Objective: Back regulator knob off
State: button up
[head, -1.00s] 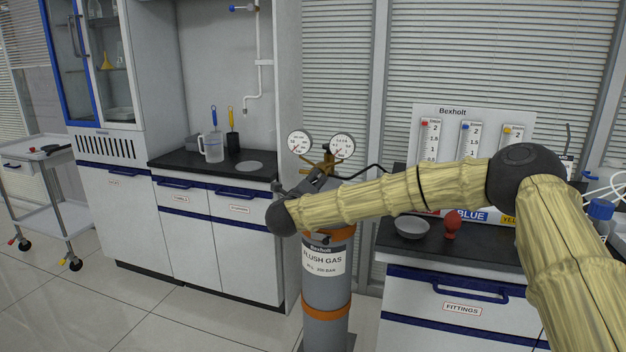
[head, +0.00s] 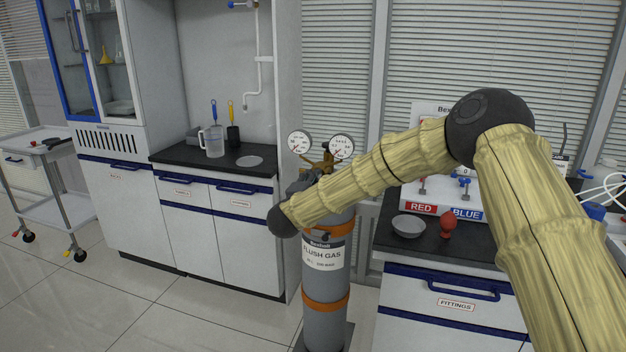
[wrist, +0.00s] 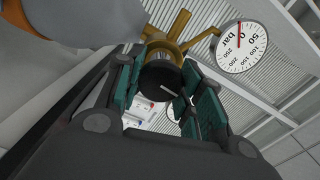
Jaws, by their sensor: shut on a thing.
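The regulator knob (wrist: 161,82) is black with a pale mark on its face, and sits on the brass regulator body (wrist: 183,45) in the wrist view. My gripper (wrist: 166,88) is shut on this knob, its green-padded fingers on either side of it. In the head view my gripper (head: 304,183) is at the regulator (head: 325,164), above the grey gas cylinder (head: 325,281) with orange bands. My arm hides much of the regulator and the knob there. Two round gauges (head: 299,142) (head: 341,147) stand above it. One gauge (wrist: 242,47) shows at upper right in the wrist view.
A counter right of the cylinder holds a grey bowl (head: 408,226), a red bulb (head: 447,225) and a flowmeter panel (head: 423,191), partly behind my arm. A cabinet with a dark worktop (head: 180,156) stands left. The floor at front left is clear.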

jog(key=shift+n, duration=0.6)
jog(key=shift+p, duration=0.3)
jog(key=o, duration=1)
jog(key=shift+s, duration=0.1)
jog(key=v, duration=1.2)
